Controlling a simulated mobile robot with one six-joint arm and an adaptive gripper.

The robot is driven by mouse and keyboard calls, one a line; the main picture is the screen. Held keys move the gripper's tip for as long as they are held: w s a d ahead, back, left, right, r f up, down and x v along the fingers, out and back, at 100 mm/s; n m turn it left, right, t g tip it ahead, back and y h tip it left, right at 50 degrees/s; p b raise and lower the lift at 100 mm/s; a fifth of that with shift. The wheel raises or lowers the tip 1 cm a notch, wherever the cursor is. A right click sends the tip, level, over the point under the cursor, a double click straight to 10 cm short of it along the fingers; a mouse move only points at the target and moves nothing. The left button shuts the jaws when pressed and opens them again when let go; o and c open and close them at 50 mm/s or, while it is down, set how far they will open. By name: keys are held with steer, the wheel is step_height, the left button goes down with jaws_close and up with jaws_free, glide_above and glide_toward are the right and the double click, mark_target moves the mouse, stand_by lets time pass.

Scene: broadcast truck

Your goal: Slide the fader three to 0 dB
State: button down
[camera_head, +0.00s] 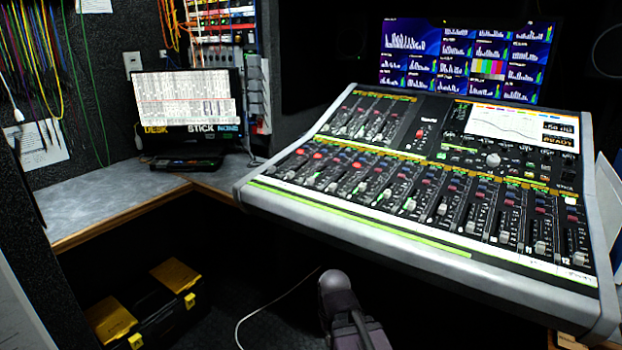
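The mixing console (400,265) fills the right half of the view, tilted, with a long row of channel faders. Counting from the left of this row, the third fader cap (331,187) sits low in its slot, near the console's front edge. A grey rounded part of my arm shows at the bottom centre, below and in front of the console. My gripper's fingers do not show.
A wall monitor (467,60) stands behind the console. A black and yellow toolbox (150,310) and a thin white cable (262,305) are low at left. The space above the faders looks clear.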

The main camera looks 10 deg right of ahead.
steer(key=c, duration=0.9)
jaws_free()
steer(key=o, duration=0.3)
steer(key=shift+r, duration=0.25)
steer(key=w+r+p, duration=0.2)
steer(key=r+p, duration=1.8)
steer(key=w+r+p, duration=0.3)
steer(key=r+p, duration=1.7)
steer(key=p, duration=0.1)
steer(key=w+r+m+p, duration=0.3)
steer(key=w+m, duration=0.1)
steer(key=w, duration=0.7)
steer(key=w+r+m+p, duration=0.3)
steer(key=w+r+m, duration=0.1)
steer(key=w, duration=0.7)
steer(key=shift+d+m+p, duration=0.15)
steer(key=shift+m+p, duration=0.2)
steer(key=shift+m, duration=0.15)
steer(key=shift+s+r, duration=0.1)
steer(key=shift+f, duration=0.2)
